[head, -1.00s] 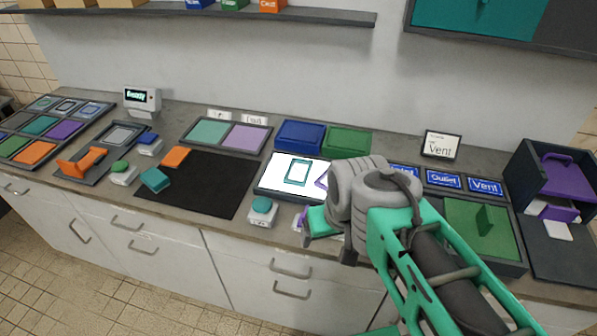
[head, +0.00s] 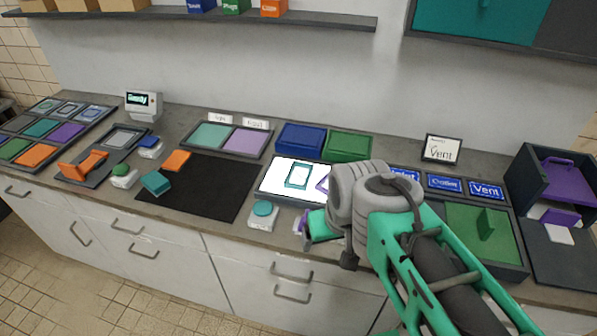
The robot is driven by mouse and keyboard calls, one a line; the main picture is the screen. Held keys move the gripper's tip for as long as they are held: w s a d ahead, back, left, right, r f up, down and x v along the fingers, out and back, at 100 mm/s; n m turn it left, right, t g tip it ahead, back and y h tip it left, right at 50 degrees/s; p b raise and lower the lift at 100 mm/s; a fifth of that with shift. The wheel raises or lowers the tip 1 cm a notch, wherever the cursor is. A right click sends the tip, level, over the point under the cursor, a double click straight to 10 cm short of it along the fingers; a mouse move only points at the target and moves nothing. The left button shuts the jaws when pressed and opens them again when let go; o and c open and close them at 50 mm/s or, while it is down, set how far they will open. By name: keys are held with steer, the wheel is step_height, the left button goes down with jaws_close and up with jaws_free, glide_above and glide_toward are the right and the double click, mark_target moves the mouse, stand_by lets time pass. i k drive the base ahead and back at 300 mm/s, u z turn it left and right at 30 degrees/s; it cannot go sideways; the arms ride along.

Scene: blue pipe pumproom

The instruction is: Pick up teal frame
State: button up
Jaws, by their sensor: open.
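A teal frame (head: 297,175), a thin rectangular outline, lies on the lit white panel (head: 272,182) in the middle of the counter. Part of a purple outline (head: 321,184) shows to its right, mostly hidden by my arm. My gripper (head: 316,229) is open, in front of the panel's lower right, to the right of and nearer than the teal frame. It is apart from the frame in the picture. Its far side and fingertips are partly hidden by my wrist. A small purple part (head: 302,223) shows beside the gripper; I cannot tell what it belongs to.
A teal button box (head: 262,216) stands just left of my gripper. A black mat (head: 205,190) with bare room lies further left, with a teal block (head: 156,183) on its edge. Blue (head: 299,136) and green (head: 348,145) bins stand behind the panel.

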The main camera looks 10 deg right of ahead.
mark_target(297, 178)
steer(key=u, duration=2.5)
steer(key=i, duration=1.8)
steer(key=z, duration=3.25)
steer(key=i, duration=0.5)
steer(key=z, duration=0.05)
